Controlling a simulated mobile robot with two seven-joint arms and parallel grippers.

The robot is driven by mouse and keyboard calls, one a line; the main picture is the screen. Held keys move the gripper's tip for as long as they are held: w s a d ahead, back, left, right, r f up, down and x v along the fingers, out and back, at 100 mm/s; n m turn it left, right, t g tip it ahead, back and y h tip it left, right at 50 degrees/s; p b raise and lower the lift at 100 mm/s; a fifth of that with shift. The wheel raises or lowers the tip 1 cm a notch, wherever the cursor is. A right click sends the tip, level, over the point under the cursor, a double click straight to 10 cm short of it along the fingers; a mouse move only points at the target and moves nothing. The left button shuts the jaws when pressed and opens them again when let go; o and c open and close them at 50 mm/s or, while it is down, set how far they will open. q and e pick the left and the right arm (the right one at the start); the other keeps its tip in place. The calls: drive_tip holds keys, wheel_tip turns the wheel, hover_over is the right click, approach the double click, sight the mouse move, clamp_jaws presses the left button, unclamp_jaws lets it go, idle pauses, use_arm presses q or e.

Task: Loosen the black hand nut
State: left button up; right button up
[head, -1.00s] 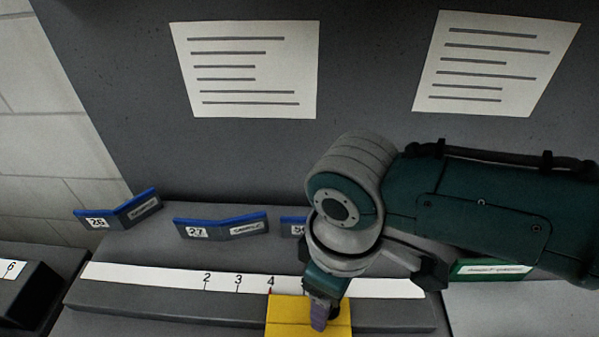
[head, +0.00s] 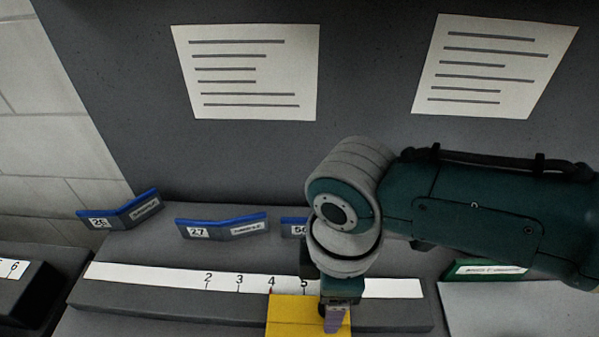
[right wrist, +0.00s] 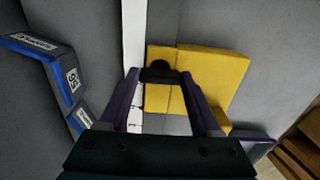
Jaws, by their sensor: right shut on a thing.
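The black hand nut (right wrist: 160,72) shows in the right wrist view on the yellow slide block (right wrist: 215,75), between the purple fingertips of my right gripper (right wrist: 162,76). The gripper is shut on the nut. In the head view my right gripper (head: 335,320) points down over the yellow block (head: 290,318), and the nut is hidden there. The block sits at the white scale strip (head: 150,276), with a red mark on its edge at the 4. My left gripper is not in view.
Blue-topped label holders (head: 222,226) stand behind the scale, one partly behind my right arm. A green-edged label holder (head: 490,269) is at right. Two paper sheets (head: 247,72) hang on the back panel.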

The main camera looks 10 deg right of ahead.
idle(0.3)
drive_tip(key=o, duration=1.4)
wheel_tip(320, 180, up, 9)
drive_tip(key=shift+r+p, duration=0.1)
drive_tip(key=shift+p, duration=1.15)
drive_tip(key=shift+r, duration=0.4)
